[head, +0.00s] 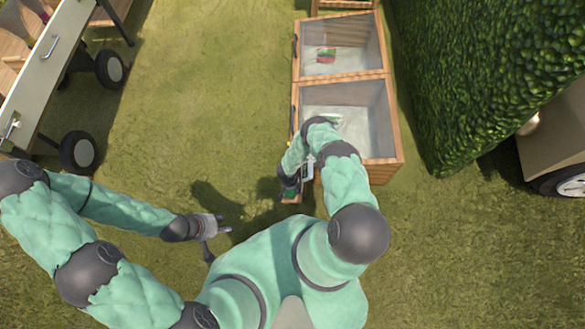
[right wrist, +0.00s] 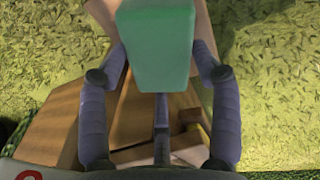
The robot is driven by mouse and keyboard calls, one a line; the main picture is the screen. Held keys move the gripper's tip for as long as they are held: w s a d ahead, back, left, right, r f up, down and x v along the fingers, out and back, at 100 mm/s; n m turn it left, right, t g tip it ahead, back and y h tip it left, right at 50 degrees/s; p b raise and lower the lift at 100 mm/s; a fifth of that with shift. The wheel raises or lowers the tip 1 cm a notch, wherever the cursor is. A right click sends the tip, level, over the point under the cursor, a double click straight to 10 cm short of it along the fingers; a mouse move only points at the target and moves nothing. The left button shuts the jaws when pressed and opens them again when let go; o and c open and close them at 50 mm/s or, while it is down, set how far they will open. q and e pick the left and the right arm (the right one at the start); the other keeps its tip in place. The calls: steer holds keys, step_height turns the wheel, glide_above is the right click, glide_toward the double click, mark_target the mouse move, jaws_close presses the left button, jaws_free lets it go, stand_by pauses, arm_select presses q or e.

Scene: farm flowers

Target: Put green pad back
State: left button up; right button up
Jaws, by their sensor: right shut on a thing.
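A green pad (right wrist: 155,45), a plain block with a tapered lower end, sits between the fingers of my right gripper (right wrist: 160,75) in the right wrist view. The gripper is shut on it. In the head view my right gripper (head: 290,188) is low beside the near left corner of the front wooden box (head: 393,135), and the pad is hard to make out there. My left gripper (head: 222,225) hangs over the grass at left of centre, empty, with its fingers apart.
A second wooden box (head: 299,45) with a clear top stands behind the front one, holding a small red and green thing (head: 326,56). A hedge (head: 480,70) is on the right. A wheeled cart (head: 48,65) is at upper left. Grass between is clear.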

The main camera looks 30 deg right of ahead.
steer(key=o, duration=1.1)
steer(key=shift+w+r, duration=0.1)
steer(key=shift+r, duration=0.05)
steer(key=a+r+t+y+p, duration=0.1)
steer(key=a+r+p, duration=0.15)
steer(key=r, duration=0.75)
steer(key=a+r+p, duration=0.2)
steer(key=r+p, duration=0.1)
steer(key=r, duration=0.7)
steer(key=s+a+r+n+y, duration=0.1)
steer(key=s+a+r, duration=0.2)
steer(key=r, duration=0.4)
steer(key=s+a+r+n+y, duration=0.1)
steer(key=s+a+r+y, duration=0.1)
steer(key=s+a+r, duration=0.2)
steer(key=s+a+r+y, duration=0.1)
steer(key=s+a+r, duration=0.2)
steer(key=r, duration=0.6)
steer(key=shift+s+a+r+n+g+y, duration=0.15)
steer(key=shift+s+r+n+g+y, duration=0.2)
steer(key=shift+s, duration=0.25)
